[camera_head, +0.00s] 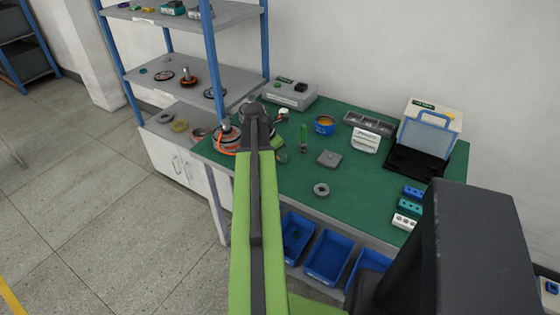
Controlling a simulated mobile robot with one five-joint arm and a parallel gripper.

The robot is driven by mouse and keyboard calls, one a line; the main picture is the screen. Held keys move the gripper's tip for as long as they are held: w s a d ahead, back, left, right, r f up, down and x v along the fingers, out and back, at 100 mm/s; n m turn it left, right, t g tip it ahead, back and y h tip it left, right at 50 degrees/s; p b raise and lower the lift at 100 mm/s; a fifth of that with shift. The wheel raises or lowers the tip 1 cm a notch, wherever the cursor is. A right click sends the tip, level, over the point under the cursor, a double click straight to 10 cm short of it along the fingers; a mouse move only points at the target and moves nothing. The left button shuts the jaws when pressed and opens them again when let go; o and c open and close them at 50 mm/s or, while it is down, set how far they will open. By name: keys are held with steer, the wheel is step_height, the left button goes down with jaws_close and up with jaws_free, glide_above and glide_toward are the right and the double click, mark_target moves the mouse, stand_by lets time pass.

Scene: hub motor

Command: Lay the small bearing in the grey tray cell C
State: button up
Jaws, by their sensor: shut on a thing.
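The grey tray (368,124) lies at the back of the green bench, its cells in a row; the cell letters are too small to read. My gripper (281,154) is at the far end of my green arm, over the left part of the bench, left of the tray and apart from it. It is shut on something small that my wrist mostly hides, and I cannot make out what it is. A grey ring (321,189) lies flat near the bench's front edge; I cannot tell whether it is the small bearing.
A square grey block (329,158), a green upright tool (304,138) and a blue pot (325,125) stand between gripper and tray. A white label block (366,143) is in front of the tray. A blue-framed machine (428,128) stands right. A motor part with orange (227,139) is left.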

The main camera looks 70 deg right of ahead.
jaws_close()
steer(key=r+p, duration=0.5)
steer(key=shift+s+r, duration=0.15)
steer(key=shift+s, duration=0.15)
steer(key=s+a+r+p, duration=0.1)
steer(key=s+r+p, duration=0.4)
steer(key=s, duration=0.6)
steer(key=shift+a+r+p, duration=0.35)
steer(key=shift+p, duration=0.15)
